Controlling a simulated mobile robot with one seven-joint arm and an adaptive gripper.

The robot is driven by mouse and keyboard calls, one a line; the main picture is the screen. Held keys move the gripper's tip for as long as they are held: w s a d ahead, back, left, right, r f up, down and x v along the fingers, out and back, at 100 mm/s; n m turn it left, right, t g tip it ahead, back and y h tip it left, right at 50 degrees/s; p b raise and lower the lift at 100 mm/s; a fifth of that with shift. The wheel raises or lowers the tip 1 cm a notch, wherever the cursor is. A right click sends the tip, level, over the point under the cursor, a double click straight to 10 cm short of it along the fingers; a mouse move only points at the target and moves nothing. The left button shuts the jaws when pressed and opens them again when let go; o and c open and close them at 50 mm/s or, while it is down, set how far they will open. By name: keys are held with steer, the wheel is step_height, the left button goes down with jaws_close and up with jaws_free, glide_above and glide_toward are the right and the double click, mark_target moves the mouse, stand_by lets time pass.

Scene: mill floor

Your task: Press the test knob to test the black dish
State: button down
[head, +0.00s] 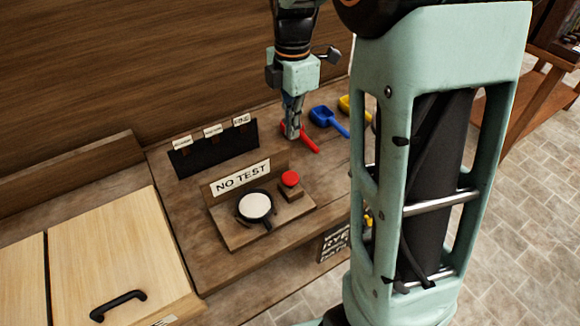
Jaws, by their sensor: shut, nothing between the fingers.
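The black dish (267,219) sits on a small wooden stand on the bench, with a white round content (256,205) in it and its handle toward the front. The red test knob (290,178) stands on a small wooden block to the right of the dish. A sign reading "NO TEST" (242,178) stands behind the dish. My gripper (292,135) is shut and points down, behind the knob in the picture and apart from it. Its tips overlap the red scoop (310,144) in the picture; whether they touch it I cannot tell.
A blue scoop (325,118) and a yellow scoop (345,104) lie to the right of my gripper. A black rack (215,153) with several labels stands at the back left. A pale wooden lid with a black handle (118,305) is at the front left.

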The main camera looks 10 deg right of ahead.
mark_target(292, 177)
step_height(292, 177, down, 14)
steer(key=shift+f, duration=0.1)
stand_by(0.5)
